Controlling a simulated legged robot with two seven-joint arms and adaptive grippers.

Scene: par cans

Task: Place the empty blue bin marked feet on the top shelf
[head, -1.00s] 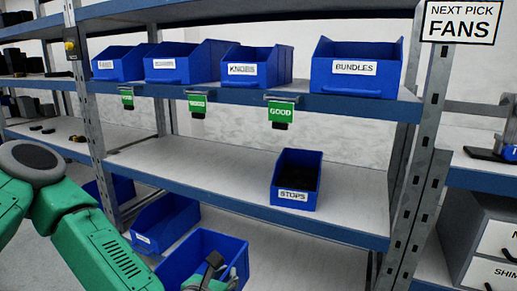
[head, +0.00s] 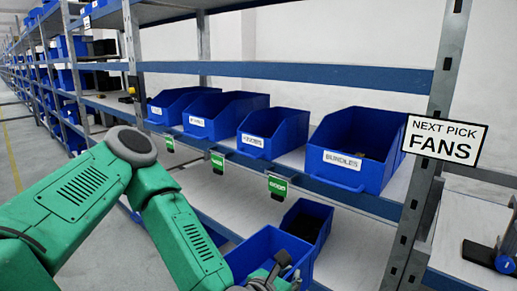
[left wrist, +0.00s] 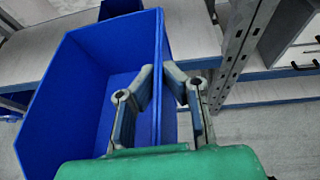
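A blue bin (head: 257,247) hangs at the bottom centre of the head view, in front of the rack. It fills the left of the left wrist view (left wrist: 85,80), where its inside looks empty. No feet label shows on the visible sides. My left gripper (head: 272,279) is at its near wall; in the left wrist view its fingers (left wrist: 160,75) close on either side of that wall. An upper shelf (head: 300,73) shows almost edge-on above the row of bins, with nothing seen standing on it. A higher beam (head: 170,12) crosses the top edge. My right gripper is out of view.
Several labelled blue bins, including the bundles bin (head: 355,150), stand on the shelf below. The stops bin (head: 306,221) sits lower, just behind the held bin. A metal post (head: 425,190) with a FANS sign (head: 443,140) stands at the right. Green tags (head: 277,187) hang from the shelf edge.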

